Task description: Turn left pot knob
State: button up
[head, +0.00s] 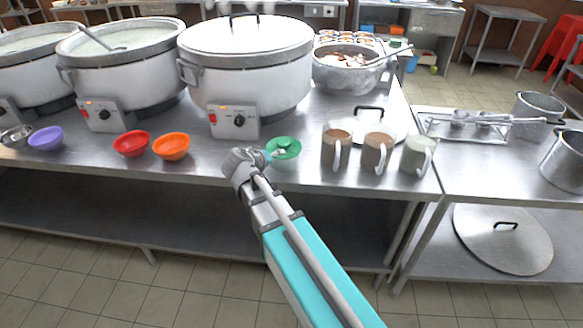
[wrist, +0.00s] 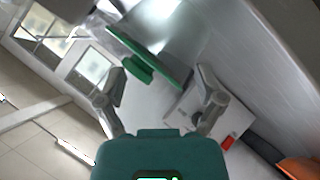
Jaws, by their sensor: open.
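Three white stockpots stand along the back of the counter. The leftmost pot (head: 38,75) is cut by the picture edge, and its control box (head: 10,112) shows only in part, with its knob not clear. The middle pot (head: 128,72) is open with a ladle in it; its box has a red switch and a dark knob (head: 103,114). The right pot (head: 250,80) is lidded, with a knob (head: 239,120) on its box.
Orange (head: 171,147), red (head: 131,144) and purple (head: 46,138) bowls line the front edge left of my gripper. Three mugs (head: 376,150) stand to its right. A metal basin (head: 348,72) of food is behind them. Free floor lies before the counter.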

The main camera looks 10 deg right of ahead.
jog(key=s+d+m+g+y+p, duration=0.1)
jog(key=s+d+g+y+p, duration=0.1)
jog(key=s+d+g+p, duration=0.2)
jog(key=shift+s+f, duration=0.3)
jog(key=shift+s, duration=1.25)
jog(key=s+r+g+y+p, duration=0.3)
jog(key=s+y+p, duration=0.3)
jog(key=s, duration=0.5)
jog(key=shift+s+a+r+g+p, duration=0.25)
jog(key=shift+s+r+g+p, duration=0.15)
jog(key=shift+g+p, duration=0.4)
